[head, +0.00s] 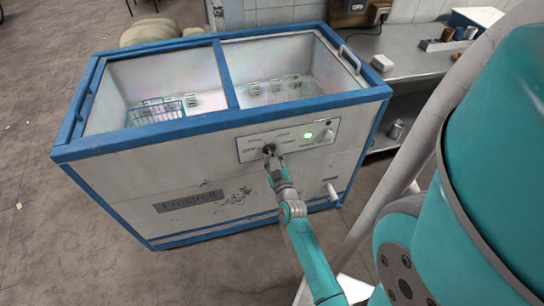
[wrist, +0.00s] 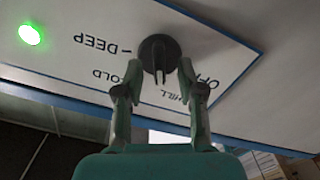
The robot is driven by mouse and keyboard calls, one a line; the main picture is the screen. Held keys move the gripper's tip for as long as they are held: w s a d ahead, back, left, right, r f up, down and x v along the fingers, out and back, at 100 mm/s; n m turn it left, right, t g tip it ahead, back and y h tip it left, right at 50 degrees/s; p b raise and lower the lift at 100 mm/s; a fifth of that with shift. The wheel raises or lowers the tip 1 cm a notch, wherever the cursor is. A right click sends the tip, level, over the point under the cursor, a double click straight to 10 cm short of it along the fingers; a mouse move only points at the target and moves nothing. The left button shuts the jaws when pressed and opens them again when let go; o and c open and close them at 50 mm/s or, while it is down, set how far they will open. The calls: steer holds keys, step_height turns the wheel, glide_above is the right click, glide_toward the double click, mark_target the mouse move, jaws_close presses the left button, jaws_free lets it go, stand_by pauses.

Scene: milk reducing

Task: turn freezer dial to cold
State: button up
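The freezer dial (wrist: 158,50) is a dark round knob with a raised ridge on a white control panel (wrist: 85,60). In the wrist view the panel is upside down, with DEEP, COLD, CHILL and OFF lettered around the dial. The ridge looks roughly upright in that picture; which label it points to is unclear. My gripper (wrist: 160,69) is open, its two fingertips either side of the dial's lower part; contact cannot be told. In the head view my gripper (head: 273,165) is at the dial on the chest freezer's (head: 130,180) front, partly covering it.
A pale spout (head: 332,193) sticks out low on the freezer front. A metal counter (head: 410,60) stands to the right.

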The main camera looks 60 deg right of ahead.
steer(key=shift+w+d, duration=0.35)
steer(key=shift+d, duration=0.1)
jaws_close()
steer(key=m, duration=0.9)
steer(key=shift+m, duration=0.3)
stand_by(0.5)
